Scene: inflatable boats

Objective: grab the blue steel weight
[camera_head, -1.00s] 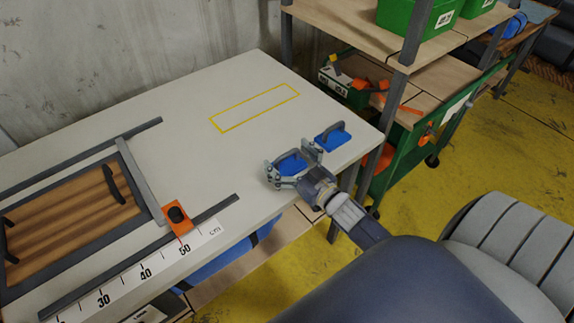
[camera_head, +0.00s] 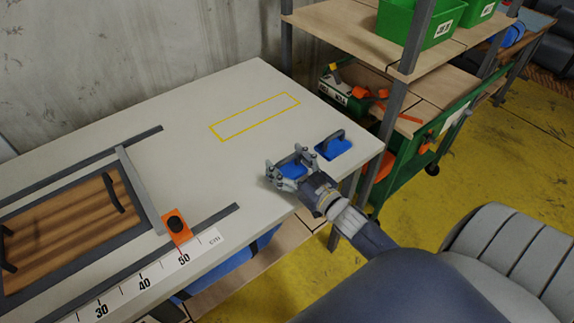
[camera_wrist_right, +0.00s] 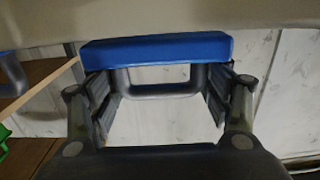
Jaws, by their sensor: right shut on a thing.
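A blue steel weight (camera_head: 292,170) with a grey handle is at the right part of the white table, near its front edge. My right gripper (camera_head: 287,163) is shut on it, with a finger on each side. In the right wrist view the blue block (camera_wrist_right: 155,48) and its grey handle (camera_wrist_right: 155,88) lie between my two fingers (camera_wrist_right: 158,100). I cannot tell whether it rests on the table or hangs just above it. A second blue weight (camera_head: 333,147) with a dark handle stands just behind and to the right, apart from the gripper. My left gripper is not in view.
A yellow outlined rectangle (camera_head: 255,117) on the white table (camera_head: 200,110) is empty. A wooden board (camera_head: 70,235) in a grey frame, an orange block (camera_head: 175,227) and a ruler (camera_head: 150,280) are at the left. A shelf with green bins (camera_head: 420,22) stands at the right.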

